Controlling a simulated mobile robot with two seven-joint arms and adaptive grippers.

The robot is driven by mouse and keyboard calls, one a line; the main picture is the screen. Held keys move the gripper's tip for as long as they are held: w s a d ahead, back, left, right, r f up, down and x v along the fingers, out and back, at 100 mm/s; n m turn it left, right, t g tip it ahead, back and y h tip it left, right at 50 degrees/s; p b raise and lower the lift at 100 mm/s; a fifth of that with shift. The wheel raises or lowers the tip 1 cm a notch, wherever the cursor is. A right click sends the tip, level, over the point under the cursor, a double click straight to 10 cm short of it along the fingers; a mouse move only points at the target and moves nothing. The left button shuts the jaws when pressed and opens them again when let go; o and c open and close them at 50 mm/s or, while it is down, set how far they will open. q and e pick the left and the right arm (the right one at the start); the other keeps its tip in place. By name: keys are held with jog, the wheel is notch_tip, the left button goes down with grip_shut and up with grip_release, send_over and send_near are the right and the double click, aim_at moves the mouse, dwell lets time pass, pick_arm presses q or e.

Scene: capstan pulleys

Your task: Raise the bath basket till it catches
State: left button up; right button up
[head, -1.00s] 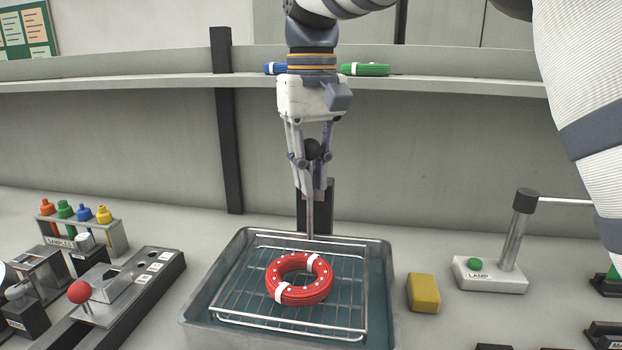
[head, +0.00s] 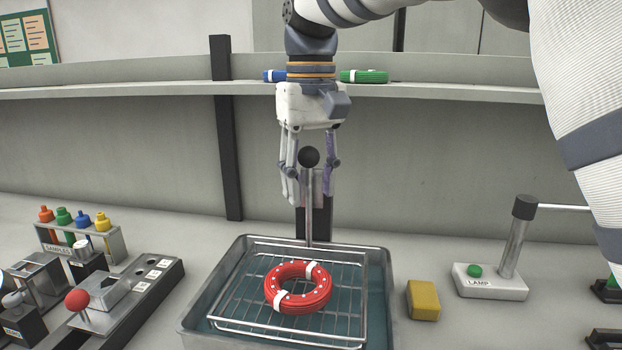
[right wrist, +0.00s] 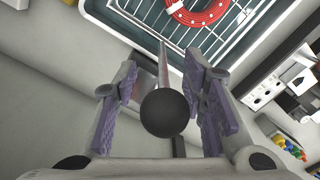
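The bath (head: 385,285) is a grey metal tank with dark teal liquid. The wire basket (head: 246,262) sits level within its walls, near rim height, and carries a red ring with white bands (head: 298,287). An upright rod (head: 309,222) at the basket's back edge ends in a black ball knob (head: 308,157), large in the right wrist view (right wrist: 166,112). My right gripper (right wrist: 166,95) is open, its fingers on either side of the knob with gaps. I cannot tell whether the basket rests on a catch. My left gripper is not in view.
A yellow sponge-like block (head: 423,300) and a lamp stand (head: 490,281) are right of the bath. A red-knobbed lever unit (head: 77,299) and a sample rack (head: 85,240) are left. A dark post (head: 318,215) stands behind the rod.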

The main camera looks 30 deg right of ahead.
notch_tip(320, 180, up, 7)
jog(key=shift+w+f+b, duration=0.15)
jog(key=shift+b, duration=0.2)
jog(key=shift+r, duration=0.65)
